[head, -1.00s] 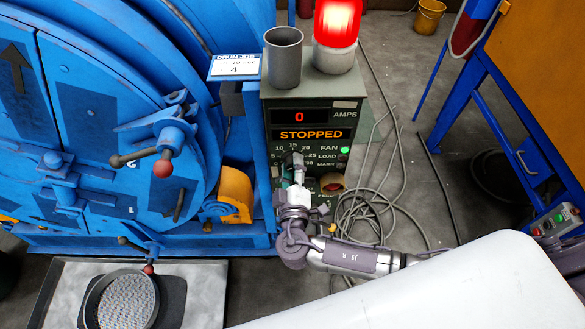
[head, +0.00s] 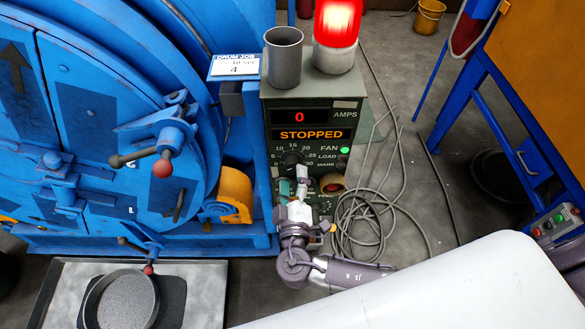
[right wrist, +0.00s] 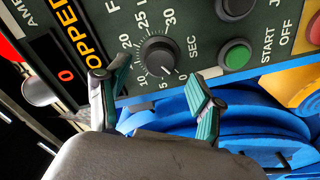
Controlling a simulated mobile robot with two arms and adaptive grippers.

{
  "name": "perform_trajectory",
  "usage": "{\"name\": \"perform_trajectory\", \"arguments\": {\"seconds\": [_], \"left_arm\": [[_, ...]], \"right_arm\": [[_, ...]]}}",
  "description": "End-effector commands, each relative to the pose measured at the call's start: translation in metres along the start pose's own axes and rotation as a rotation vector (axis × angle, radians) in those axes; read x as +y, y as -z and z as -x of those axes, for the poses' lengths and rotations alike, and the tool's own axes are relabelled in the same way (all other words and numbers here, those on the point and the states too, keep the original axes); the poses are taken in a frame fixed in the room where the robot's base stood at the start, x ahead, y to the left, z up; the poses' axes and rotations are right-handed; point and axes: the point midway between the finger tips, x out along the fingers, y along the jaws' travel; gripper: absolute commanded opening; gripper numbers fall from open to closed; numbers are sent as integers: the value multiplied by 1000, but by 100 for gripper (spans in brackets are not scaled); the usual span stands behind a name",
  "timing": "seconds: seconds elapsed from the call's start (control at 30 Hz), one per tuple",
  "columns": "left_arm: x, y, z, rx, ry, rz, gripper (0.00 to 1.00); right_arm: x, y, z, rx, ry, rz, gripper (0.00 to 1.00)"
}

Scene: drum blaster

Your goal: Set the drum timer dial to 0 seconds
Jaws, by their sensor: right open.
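The timer dial (head: 292,158) is a black round knob on the dark green control panel (head: 352,115), under the STOPPED display. In the right wrist view the dial (right wrist: 157,56) is in a ring of numbers from 0 to 30, marked SEC. Its pale pointer mark seems to point between 0 and 5; the exact setting is hard to read. My right gripper (head: 292,187) is open just below the dial in the head view. In the right wrist view its two teal-padded fingers (right wrist: 153,88) stand apart, short of the dial, with nothing between them. My left gripper is not in view.
A green button (right wrist: 235,53) marked START is near the dial. A grey cup (head: 284,60) and a lit red beacon (head: 337,25) stand on the panel's box. The blue drum machine (head: 110,120) is at left. Loose cables (head: 372,222) lie on the floor at right.

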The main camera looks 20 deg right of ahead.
Motion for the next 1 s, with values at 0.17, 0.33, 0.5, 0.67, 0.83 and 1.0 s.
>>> {"name": "perform_trajectory", "arguments": {"seconds": [0.17,0.33,0.5,0.67,0.83,1.0], "left_arm": [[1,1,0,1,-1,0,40],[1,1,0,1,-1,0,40],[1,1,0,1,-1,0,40],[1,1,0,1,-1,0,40],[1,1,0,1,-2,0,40],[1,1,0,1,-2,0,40]], "right_arm": [[-1,-1,41,-3,5,-1,67],[-1,0,68,-2,3,-1,67],[0,0,80,-2,1,0,67],[0,0,81,-1,0,0,67],[0,0,81,-1,0,0,67],[0,0,81,0,0,1,67]]}}
